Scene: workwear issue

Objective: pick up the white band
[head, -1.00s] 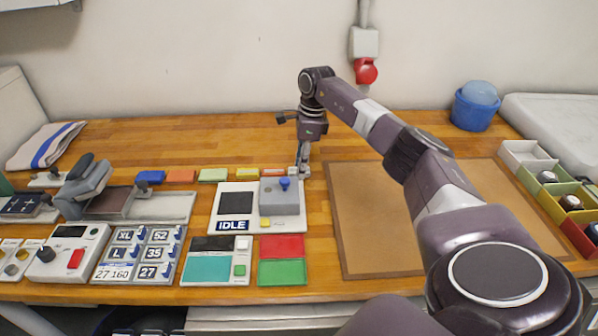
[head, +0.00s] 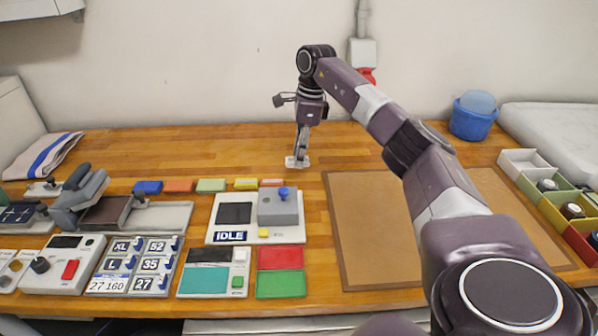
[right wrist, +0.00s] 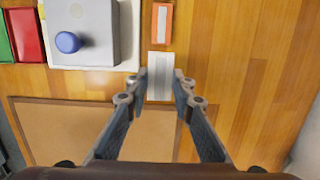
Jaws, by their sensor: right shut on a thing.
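The white band (head: 297,162) is a small flat pale block with a grey stripe down its middle. My right gripper (head: 300,157) points down and is shut on it. In the right wrist view the white band (right wrist: 160,84) sits between the two fingertips (right wrist: 161,78), one on each long side. It looks larger there than the orange-red band beside it, and in the head view it shows above the row, so it appears to be held a little above the table. My left gripper is not in view.
A row of coloured bands lies to the left, the orange-red band (head: 272,182) nearest. The grey device with a blue knob (head: 278,207) stands in front. A brown board (head: 375,230) lies to the right. The wooden table (head: 225,150) behind the row is clear.

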